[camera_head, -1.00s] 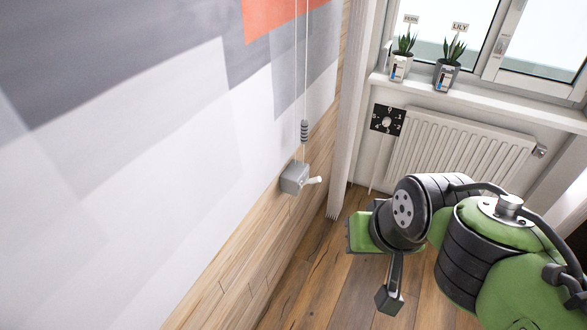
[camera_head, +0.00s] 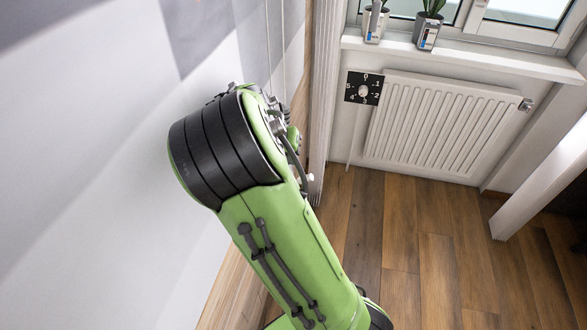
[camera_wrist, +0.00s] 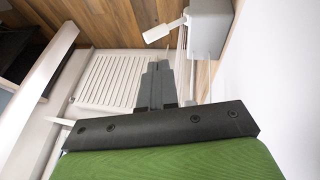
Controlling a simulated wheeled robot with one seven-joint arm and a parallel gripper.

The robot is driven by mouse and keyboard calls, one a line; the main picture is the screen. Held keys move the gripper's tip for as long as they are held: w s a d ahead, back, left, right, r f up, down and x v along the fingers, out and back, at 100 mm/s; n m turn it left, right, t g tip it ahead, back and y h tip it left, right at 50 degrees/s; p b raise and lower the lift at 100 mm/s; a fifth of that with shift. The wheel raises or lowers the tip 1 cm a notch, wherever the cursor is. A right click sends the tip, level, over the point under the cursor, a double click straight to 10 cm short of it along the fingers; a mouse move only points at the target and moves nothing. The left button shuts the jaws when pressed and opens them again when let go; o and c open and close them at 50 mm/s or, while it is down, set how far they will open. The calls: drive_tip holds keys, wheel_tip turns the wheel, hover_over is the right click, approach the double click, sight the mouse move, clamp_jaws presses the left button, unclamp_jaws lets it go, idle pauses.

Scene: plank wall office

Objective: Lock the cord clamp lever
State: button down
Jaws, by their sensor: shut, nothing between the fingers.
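The cord clamp, a grey box (camera_wrist: 211,24), is fixed to the wall and shows at the top right of the wrist view. Its white lever (camera_wrist: 165,27) sticks out to the left of the box there. In the head view my arm hides the box; a small white bit beside the arm looks like the lever's tip (camera_head: 310,177). Thin cords (camera_head: 283,45) run along the wall. My gripper (camera_wrist: 159,66) is shut and empty, its fingers pointing up the wrist view, below the lever and apart from it in the picture. My gripper is hidden in the head view.
A radiator (camera_head: 435,125) with a black numbered dial plate (camera_head: 363,87) stands under the window sill (camera_head: 455,60), which bears two potted plants. A pale curtain (camera_head: 322,85) hangs near the wall corner. The wooden floor (camera_head: 430,250) is clear.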

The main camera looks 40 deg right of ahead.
sight(301, 181)
drive_tip(key=b+x, duration=0.4)
drive_tip(key=x, duration=0.6)
drive_tip(key=shift+w+d, duration=0.1)
drive_tip(key=shift+w, duration=0.05)
